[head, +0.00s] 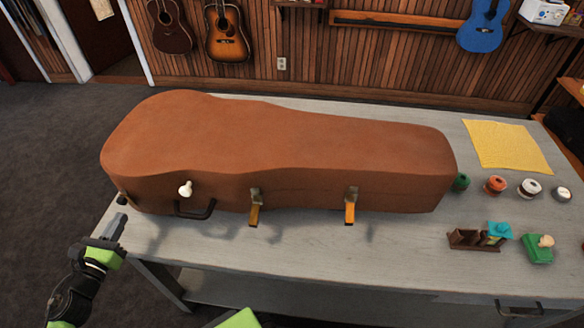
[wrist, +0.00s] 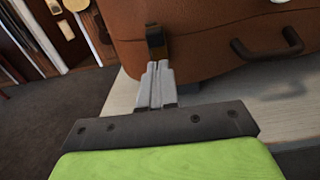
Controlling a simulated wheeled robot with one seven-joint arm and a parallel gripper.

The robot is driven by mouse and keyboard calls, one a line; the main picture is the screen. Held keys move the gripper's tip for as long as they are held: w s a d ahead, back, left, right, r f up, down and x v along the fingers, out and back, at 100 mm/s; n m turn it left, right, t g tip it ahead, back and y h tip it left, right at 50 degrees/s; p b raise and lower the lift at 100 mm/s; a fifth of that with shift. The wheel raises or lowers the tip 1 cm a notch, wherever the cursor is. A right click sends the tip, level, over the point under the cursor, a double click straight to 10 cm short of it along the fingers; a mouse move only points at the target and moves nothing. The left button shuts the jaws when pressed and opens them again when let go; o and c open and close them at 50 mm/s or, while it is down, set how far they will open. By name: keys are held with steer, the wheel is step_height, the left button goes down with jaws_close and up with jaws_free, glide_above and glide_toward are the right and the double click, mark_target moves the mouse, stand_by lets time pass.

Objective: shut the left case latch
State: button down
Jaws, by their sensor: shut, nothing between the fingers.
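The brown case (head: 280,150) lies closed on the grey workbench, and its left end fills the top of the wrist view (wrist: 210,35). The left case latch (head: 122,198) is at the case's left end, small in the head view. In the wrist view the latch (wrist: 155,40) is a dark and brass piece right beyond my fingertips. My gripper (head: 121,219) is shut and empty, just below and in front of this latch. In the wrist view its fingertips (wrist: 157,66) overlap the latch's lower end; I cannot tell whether they touch. The latch's exact position is unclear.
A middle latch (head: 254,207) and a right latch (head: 350,205) have levers hanging out. A dark handle (head: 196,211) and a white knob (head: 185,189) are on the case front. The workbench (head: 330,250) is clear in front; small items and a yellow cloth (head: 504,145) lie right.

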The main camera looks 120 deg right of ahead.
steer(key=p+v, duration=0.1)
steer(key=v, duration=0.8)
stand_by(0.3)
stand_by(0.5)
steer(key=w+a+r+m+t+y, duration=0.3)
steer(key=w+a+m+t+y, duration=0.25)
steer(key=a, duration=0.45)
steer(key=w+a+r+m+t+y, duration=0.4)
steer(key=w+a, duration=0.3)
steer(key=a, duration=0.4)
steer(key=s+a+r+t+y, duration=0.2)
steer(key=s+a+r+t, duration=0.1)
steer(key=a+r, duration=0.3)
steer(key=s+a+r+t+y, duration=0.2)
steer(key=s+a+r+t, duration=0.1)
steer(key=a+r+t, duration=0.2)
steer(key=a+r, duration=0.2)
steer(key=a, duration=0.2)
steer(key=shift+s+a+r, duration=0.15)
steer(key=shift+s+r, duration=0.1)
steer(key=shift+r, duration=0.05)
